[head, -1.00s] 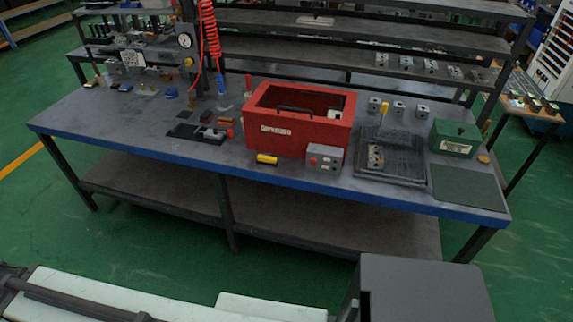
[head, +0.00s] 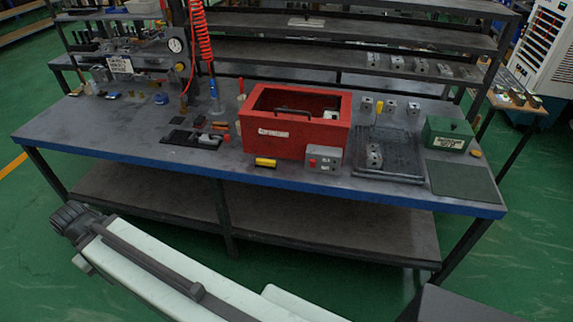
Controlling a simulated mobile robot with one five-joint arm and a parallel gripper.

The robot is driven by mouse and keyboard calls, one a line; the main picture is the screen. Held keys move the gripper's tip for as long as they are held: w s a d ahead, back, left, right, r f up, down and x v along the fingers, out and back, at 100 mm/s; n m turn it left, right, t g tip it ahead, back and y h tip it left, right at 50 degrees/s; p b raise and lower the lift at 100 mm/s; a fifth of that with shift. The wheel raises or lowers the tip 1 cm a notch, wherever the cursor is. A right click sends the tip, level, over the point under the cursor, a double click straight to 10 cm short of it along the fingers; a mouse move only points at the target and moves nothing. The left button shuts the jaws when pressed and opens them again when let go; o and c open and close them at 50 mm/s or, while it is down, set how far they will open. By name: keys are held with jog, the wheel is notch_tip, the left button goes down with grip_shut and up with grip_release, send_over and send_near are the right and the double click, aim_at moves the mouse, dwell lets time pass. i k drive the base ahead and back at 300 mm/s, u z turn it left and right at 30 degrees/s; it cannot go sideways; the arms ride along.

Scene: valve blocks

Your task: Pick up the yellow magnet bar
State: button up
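The yellow magnet bar (head: 265,162) is a small yellow cylinder with a dark end. It lies on the bench top near the front edge, just in front of the red box and left of a small grey control box. My pale arm shows at the bottom left, in front of the bench and well apart from the bar. No gripper fingers can be made out.
The red open box (head: 297,146) stands right behind the bar. The grey control box (head: 323,158) with a red button is close on its right. A dark tray (head: 391,165) and green box (head: 449,134) are further right. The bench's front left (head: 105,140) is mostly clear.

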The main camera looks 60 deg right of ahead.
aim_at(260, 163)
jog(key=z, duration=0.3)
jog(key=i, duration=1)
jog(key=u, duration=0.05)
